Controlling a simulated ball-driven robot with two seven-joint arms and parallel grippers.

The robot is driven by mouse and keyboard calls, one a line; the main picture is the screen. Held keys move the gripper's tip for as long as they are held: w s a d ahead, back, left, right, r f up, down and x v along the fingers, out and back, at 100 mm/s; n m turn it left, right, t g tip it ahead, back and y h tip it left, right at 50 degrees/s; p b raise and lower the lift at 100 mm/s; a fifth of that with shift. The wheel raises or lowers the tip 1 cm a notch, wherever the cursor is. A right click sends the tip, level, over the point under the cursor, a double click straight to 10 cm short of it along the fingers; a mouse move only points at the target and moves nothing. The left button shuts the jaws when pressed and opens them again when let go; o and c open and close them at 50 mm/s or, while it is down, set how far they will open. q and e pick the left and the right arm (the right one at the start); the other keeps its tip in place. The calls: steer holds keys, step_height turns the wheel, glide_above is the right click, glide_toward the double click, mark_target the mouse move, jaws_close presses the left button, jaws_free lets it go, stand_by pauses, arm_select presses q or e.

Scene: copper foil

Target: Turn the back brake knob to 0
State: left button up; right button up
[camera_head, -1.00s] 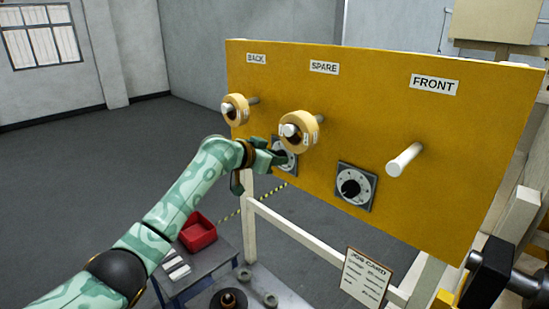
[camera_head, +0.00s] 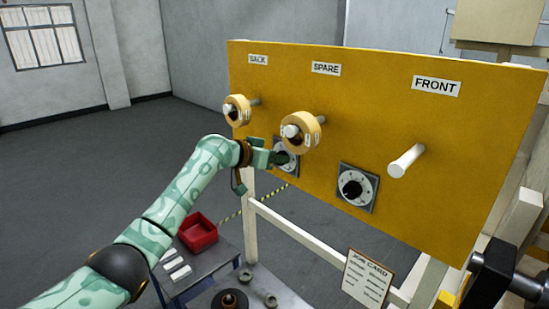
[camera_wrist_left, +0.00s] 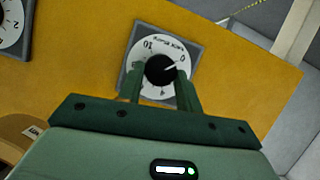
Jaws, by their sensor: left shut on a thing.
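The back brake dial (camera_head: 292,168) is a round white plate on a grey square, low on the yellow panel. It also shows in the left wrist view (camera_wrist_left: 137,79), marked with 0 at upper right and 10 at upper left. Its black knob (camera_wrist_left: 159,68) has a white pointer line aimed at or very near the 0. My left gripper (camera_head: 279,157) is shut on the knob, one green finger on each side in the left wrist view (camera_wrist_left: 160,82). In the head view the gripper hides most of the knob. My right gripper is not in view.
The yellow panel (camera_head: 400,120) carries two tape rolls on pegs (camera_head: 238,110) (camera_head: 299,132) just above my left gripper. A bare white peg (camera_head: 405,161) and a second dial (camera_head: 357,188) are to the right. A red bin (camera_head: 198,233) sits on a low table below.

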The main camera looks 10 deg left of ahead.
arm_select(q)
steer(key=o, duration=1)
steer(key=shift+f, duration=0.3)
steer(key=shift+r, duration=0.1)
steer(key=shift+r, duration=0.1)
steer(key=b+v, duration=0.3)
steer(key=v, duration=1.3)
steer(key=shift+s+b, duration=0.15)
steer(key=shift+b, duration=0.2)
